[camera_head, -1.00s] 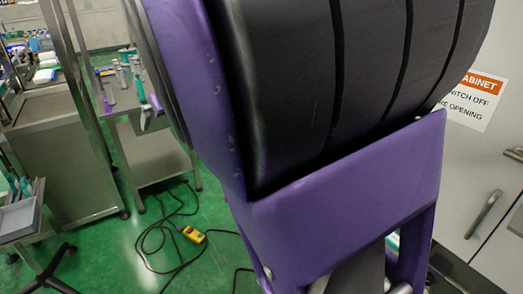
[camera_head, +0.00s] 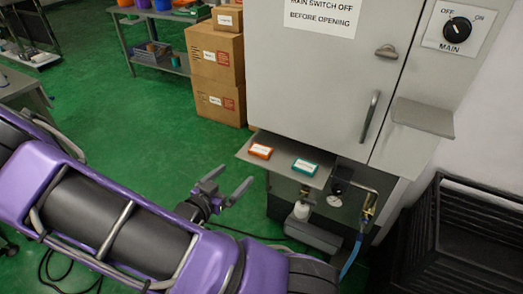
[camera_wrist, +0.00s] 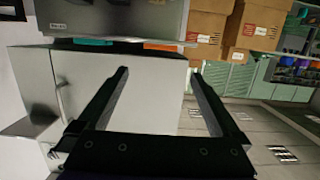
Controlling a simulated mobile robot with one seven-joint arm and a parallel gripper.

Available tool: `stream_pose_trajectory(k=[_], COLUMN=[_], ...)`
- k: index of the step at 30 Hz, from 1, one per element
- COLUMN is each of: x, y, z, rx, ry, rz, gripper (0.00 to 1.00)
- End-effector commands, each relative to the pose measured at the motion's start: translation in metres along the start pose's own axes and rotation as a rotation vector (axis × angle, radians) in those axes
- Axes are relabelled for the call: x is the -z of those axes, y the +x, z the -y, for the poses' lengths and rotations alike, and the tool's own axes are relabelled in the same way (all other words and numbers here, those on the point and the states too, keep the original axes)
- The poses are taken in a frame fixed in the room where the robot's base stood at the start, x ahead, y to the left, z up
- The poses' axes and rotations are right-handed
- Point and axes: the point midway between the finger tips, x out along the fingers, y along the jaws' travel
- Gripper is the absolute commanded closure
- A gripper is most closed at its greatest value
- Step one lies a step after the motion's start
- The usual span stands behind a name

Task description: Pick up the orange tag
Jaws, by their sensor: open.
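The orange tag (camera_head: 260,150) is a small flat block with a white label. It lies at the left of a grey shelf (camera_head: 284,168) that juts from the cabinet's lower front. A teal tag (camera_head: 305,166) lies to its right on the same shelf. My gripper (camera_head: 238,174) is open and empty, left of the shelf and apart from both tags. In the wrist view the fingers (camera_wrist: 160,72) are spread, with the orange tag (camera_wrist: 160,47) beyond them near the top and the teal tag (camera_wrist: 92,42) to its left.
The grey cabinet (camera_head: 320,80) has a door handle (camera_head: 370,117) and a main switch (camera_head: 457,31). A gauge, pipe and blue hose (camera_head: 352,255) sit below the shelf. Black crates (camera_head: 465,235) stand at right, cardboard boxes (camera_head: 216,75) behind.

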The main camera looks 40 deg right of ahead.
Motion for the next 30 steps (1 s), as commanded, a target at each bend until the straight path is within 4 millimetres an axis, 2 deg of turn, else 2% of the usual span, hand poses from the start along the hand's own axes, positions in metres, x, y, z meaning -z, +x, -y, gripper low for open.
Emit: stream_pose_trajectory(k=[3,10,13,20,27,30], x=[-0.001,-0.001,-0.001,0.001,0.003,0.003], y=[0.029,0.076,0.089,0.105,0.140,0.148], z=[-0.001,0.000,0.001,0.001,0.001,0.002], rx=[-0.004,-0.002,0.000,0.001,0.000,0.003], ry=[-0.001,-0.001,0.000,0.000,0.000,-0.001], rz=[-0.002,0.000,0.001,0.001,0.001,0.002], gripper=[0.00,0.00,0.00,0.00,0.00,0.00])
